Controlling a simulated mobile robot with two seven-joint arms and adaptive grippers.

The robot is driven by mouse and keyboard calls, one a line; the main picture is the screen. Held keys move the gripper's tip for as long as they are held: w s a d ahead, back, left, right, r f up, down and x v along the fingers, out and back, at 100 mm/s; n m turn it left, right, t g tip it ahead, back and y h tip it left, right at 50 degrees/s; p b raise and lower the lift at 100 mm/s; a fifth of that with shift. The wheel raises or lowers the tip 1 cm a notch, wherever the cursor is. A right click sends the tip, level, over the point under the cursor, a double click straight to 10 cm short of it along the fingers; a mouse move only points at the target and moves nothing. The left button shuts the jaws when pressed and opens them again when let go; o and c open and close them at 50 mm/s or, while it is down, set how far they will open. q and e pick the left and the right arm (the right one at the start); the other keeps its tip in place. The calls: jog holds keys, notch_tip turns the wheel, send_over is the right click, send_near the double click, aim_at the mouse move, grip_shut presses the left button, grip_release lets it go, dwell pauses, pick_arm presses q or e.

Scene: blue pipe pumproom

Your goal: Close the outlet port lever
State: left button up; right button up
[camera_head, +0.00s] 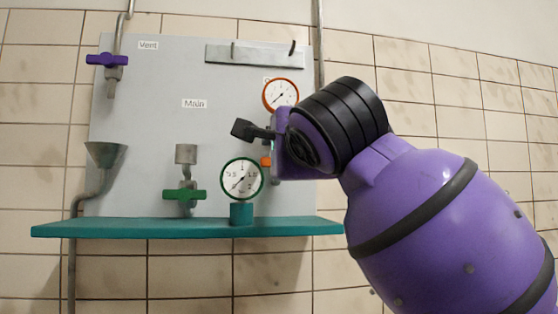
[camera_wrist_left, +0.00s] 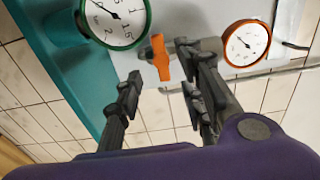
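The orange lever (camera_wrist_left: 160,57) sits on a short grey pipe fitting in the left wrist view. It stands roughly upright in that picture, just beyond the fingertips. In the head view only a small orange part (camera_head: 266,161) shows; the rest is hidden behind my purple arm. My left gripper (camera_wrist_left: 162,88) is open, its two black fingers apart, with nothing visibly held between them. In the head view one dark finger (camera_head: 250,131) juts out above the orange part; the other finger is not clear. Contact with the lever cannot be told. My right gripper is not in view.
The green-rimmed gauge (camera_head: 242,179) and orange-rimmed gauge (camera_head: 281,95) are close to the gripper. A teal shelf (camera_head: 120,228) runs below the grey panel (camera_head: 150,95). A green valve (camera_head: 184,195), purple valve (camera_head: 106,60) and funnel (camera_head: 105,153) are further left.

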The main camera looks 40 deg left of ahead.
pick_arm(q)
jog(key=shift+v, duration=1.65)
